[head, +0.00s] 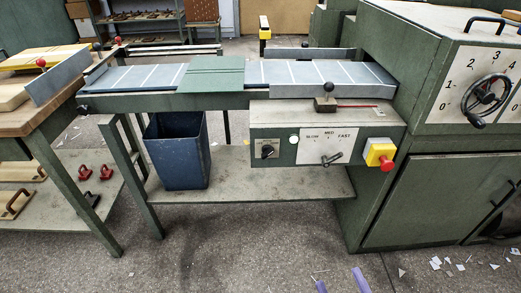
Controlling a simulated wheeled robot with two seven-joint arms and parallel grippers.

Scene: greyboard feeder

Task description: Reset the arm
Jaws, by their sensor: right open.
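Only the two bluish-purple fingertips of my right gripper (340,283) show, at the bottom edge of the head view, right of the middle. They are apart with only floor seen between them, so the gripper is open and empty. The rest of the right arm is out of the picture. My left gripper is not in view. The feeder table (160,101) stands well beyond the right gripper, and nothing touches its fingertips. A green board (212,74) lies across the feeder's grey belt (290,73).
A control box (270,119) with a red stop button (387,163) hangs under the feeder. A blue bin (177,150) stands on the lower shelf (250,184). A green machine (425,200) fills the right; a wooden-topped bench (30,119) stands left. The front floor is open, with scraps at right.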

